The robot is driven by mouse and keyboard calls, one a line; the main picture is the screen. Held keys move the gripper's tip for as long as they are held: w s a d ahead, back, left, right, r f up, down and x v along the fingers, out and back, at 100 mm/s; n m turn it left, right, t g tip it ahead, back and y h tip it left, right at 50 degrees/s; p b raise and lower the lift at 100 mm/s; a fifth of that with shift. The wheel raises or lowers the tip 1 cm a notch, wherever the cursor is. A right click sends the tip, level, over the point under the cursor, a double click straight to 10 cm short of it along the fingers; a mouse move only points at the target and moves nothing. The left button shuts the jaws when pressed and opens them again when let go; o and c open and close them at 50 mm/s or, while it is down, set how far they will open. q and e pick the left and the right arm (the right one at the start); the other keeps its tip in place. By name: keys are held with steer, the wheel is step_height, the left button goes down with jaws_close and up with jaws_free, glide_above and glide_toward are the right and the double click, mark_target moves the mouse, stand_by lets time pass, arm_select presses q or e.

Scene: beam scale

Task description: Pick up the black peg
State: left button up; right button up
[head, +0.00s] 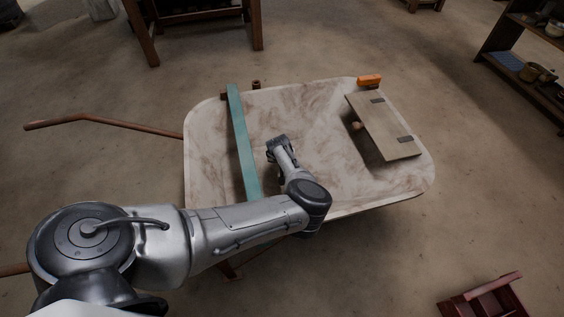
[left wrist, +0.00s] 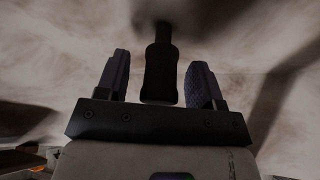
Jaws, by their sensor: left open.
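The black peg (left wrist: 161,72) shows in the left wrist view, a dark bottle-like shape with a narrower far end. It lies in the picture between the two fingers of my left gripper (left wrist: 161,60), with a gap visible on each side. The fingers are open and not closed on it. In the head view my left gripper (head: 278,150) is over the pale wheelbarrow tray (head: 310,110), right of the teal beam. I cannot make out the peg there; the gripper and wrist probably cover it. My right gripper is not in view.
The teal beam (head: 241,140) lies across the tray's left part. A wooden board (head: 385,125) with dark hinges and a knob lies at the right. An orange block (head: 369,80) sits at the far rim. The tray middle behind the gripper is clear.

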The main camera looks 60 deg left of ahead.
arm_select(q)
steer(key=shift+c, duration=0.2)
steer(key=c, duration=0.9)
steer(key=shift+c, duration=0.2)
